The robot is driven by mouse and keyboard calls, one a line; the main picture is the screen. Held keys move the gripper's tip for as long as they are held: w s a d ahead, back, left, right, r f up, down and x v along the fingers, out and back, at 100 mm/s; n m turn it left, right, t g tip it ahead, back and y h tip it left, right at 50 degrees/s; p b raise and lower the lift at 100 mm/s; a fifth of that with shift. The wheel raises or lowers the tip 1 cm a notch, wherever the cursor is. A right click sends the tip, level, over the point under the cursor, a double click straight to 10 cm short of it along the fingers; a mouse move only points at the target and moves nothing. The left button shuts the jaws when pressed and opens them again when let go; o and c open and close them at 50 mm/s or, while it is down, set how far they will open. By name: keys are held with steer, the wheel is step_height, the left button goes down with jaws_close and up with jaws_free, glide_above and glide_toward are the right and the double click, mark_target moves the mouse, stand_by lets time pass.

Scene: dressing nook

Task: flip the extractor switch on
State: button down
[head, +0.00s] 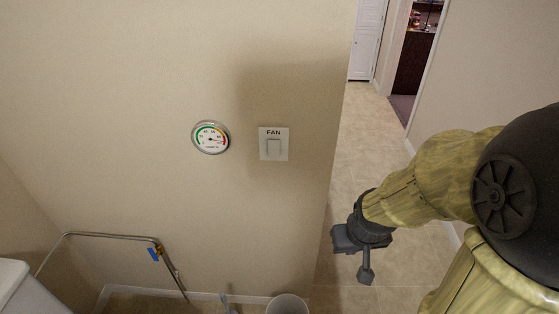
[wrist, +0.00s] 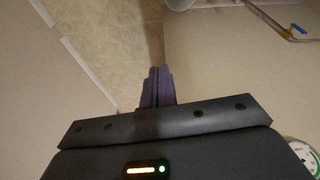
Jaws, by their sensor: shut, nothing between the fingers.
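The extractor switch is a white wall plate marked FAN (head: 273,131) with a pale rocker (head: 274,149), left of the wall's right edge in the head view. I cannot tell which way the rocker is tipped. My gripper (head: 366,274) is to the right of the switch and lower in the head view, apart from it and over the tiled floor beyond the wall's edge. In the wrist view its dark fingers (wrist: 157,86) are together with nothing between them. The switch does not show in the wrist view.
A round dial gauge (head: 211,137) is on the wall left of the switch; its edge shows in the wrist view (wrist: 305,155). A metal pipe (head: 110,236) with a blue-handled valve is low on the left. A white bin (head: 287,305) stands below. The wall around the switch is clear.

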steer(key=w+a+n+t+y+p, duration=0.25)
steer(key=w+n+t+p, duration=0.2)
steer(key=w+n, duration=0.8)
steer(key=w+a+r+n+t+y+p, duration=0.1)
steer(key=a+r+n+t+y+p, duration=0.2)
steer(key=a+n+y, duration=0.4)
steer(key=shift+w+r+n+t+y, duration=0.3)
steer(key=shift+r+n+t+y, duration=0.75)
steer(key=shift+n, duration=1.4)
steer(key=shift+w+a, duration=0.1)
